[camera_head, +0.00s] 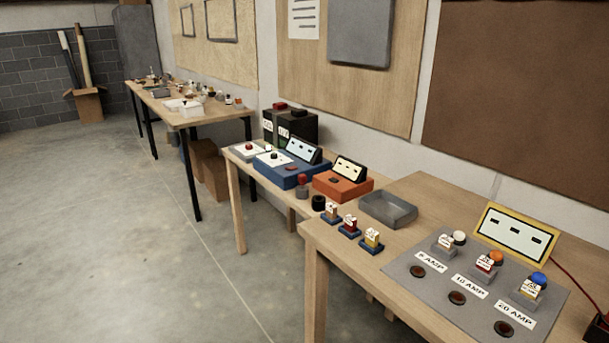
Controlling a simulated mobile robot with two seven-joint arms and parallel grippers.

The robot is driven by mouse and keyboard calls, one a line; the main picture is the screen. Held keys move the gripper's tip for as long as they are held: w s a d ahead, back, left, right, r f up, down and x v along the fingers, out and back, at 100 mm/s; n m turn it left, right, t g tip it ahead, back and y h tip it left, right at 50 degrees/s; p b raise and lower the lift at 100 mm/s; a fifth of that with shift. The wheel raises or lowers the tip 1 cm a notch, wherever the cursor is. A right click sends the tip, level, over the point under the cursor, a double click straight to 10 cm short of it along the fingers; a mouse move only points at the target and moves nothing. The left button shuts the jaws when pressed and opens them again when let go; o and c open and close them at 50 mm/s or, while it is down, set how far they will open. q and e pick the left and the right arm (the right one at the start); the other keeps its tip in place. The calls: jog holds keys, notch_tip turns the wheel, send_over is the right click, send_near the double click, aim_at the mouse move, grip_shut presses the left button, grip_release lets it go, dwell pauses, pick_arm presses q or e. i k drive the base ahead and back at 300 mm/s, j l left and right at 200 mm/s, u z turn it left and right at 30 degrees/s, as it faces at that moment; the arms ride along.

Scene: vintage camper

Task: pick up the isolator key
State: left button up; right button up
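I cannot single out the isolator key with certainty at this size. A small red-topped piece (302,180) stands near the right front of the blue box (268,174) on the middle table. A black round piece (318,202) stands at that table's near right end. Neither of my grippers shows in this view.
The near table (422,201) holds a grey tray (388,209), several small blocks, and a grey mat (421,294) with amp labels and a yellow-framed panel (516,234). A cluttered far table (208,118) stands at back left. The concrete floor (120,231) at left is clear.

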aim_at(302, 178)
jog(key=i+j+z, duration=0.2)
jog(key=i+j, duration=0.55)
jog(key=i+j+z, duration=0.25)
jog(key=i+j, duration=0.5)
jog(key=j, duration=0.15)
